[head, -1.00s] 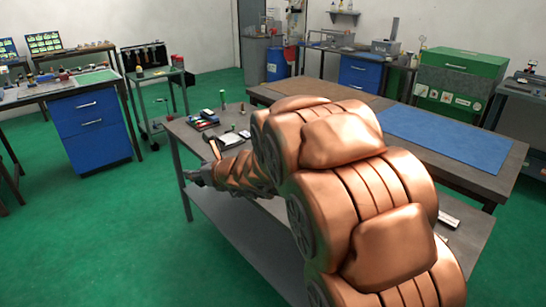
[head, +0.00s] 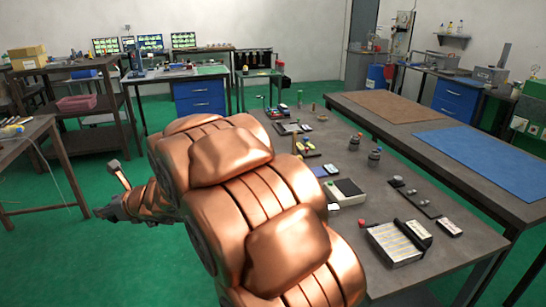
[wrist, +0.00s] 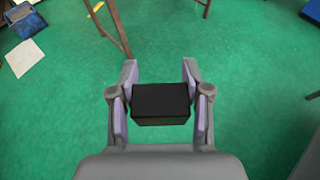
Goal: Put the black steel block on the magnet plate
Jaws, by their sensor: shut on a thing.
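My gripper (wrist: 160,70) is shut on the black steel block (wrist: 161,105), with one finger pad on each side of it. In the head view my gripper (head: 108,212) is at the far left end of the arm, out over the floor and clear of the bench; the block cannot be made out there. A grey plate with pale stripes, which looks like the magnet plate (head: 397,243), lies on the near right part of the grey bench.
The grey bench (head: 459,230) also holds a black-and-white box (head: 346,191), dark strips with small parts (head: 415,195) and two small jars (head: 375,156). My arm hides its left side. A wooden table (head: 22,138) stands at far left; green floor is open between.

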